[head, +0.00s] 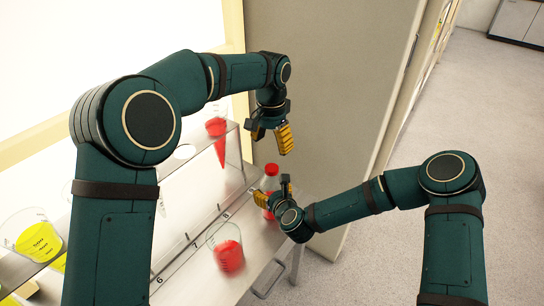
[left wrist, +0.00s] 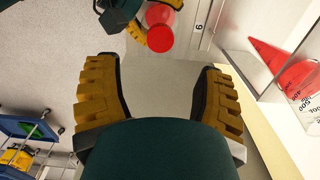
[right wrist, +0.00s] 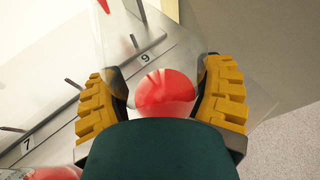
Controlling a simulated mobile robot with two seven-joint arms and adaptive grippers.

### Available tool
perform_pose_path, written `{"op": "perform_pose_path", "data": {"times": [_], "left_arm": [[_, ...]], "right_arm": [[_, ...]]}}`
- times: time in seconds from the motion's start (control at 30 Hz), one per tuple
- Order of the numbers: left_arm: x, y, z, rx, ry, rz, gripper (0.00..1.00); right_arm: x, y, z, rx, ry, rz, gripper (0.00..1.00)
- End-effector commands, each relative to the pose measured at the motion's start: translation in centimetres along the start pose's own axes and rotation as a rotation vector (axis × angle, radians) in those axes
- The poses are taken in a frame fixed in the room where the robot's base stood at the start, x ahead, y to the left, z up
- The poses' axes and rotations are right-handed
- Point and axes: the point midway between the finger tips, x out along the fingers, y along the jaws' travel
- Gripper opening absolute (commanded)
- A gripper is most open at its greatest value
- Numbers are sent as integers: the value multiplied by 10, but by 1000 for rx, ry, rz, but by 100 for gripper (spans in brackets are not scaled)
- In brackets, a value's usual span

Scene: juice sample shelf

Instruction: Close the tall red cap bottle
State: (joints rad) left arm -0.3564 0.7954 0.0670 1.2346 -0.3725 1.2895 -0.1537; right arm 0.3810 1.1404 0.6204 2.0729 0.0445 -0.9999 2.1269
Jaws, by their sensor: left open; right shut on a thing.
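The tall red cap bottle (head: 271,171) stands upright at the right end of the metal shelf, its red cap on top. I cannot tell whether the cap is tight. My right gripper (head: 272,193) is shut around the bottle's body from the front. In the right wrist view the bottle's red contents (right wrist: 165,93) show between the two yellow fingers. My left gripper (head: 270,138) is open and empty, above the bottle and apart from it. In the left wrist view the round cap (left wrist: 160,39) lies beyond the left fingertips, near the top edge.
A beaker with red liquid (head: 228,254) stands left of and nearer than the bottle. A red conical vessel (head: 220,150) is on the raised shelf behind. Beakers with yellow liquid (head: 38,241) stand far left. A beige panel (head: 330,100) rises behind; open floor (head: 450,110) lies right.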

Motion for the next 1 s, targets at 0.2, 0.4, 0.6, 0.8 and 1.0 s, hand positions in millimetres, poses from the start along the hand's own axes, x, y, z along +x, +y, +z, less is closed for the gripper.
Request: {"op": "perform_pose_path", "data": {"times": [0.2, 0.4, 0.6, 0.8, 1.0], "left_arm": [[-24, -1, 0, -1, 1, -1, 69], [-29, -2, 0, -2, 0, -2, 69], [-29, -2, 0, -3, 0, -2, 69], [-28, -2, 0, -3, 0, -2, 69], [-28, -2, 0, -3, 0, -2, 69]], "right_arm": [[0, 0, 0, 0, -1, 1, 0], [0, 0, 0, 0, -1, 1, 0], [0, 1, 0, 0, -1, 1, 84], [0, 0, 0, 0, -1, 1, 100], [-4, 0, 0, 0, -1, 1, 100]]}}
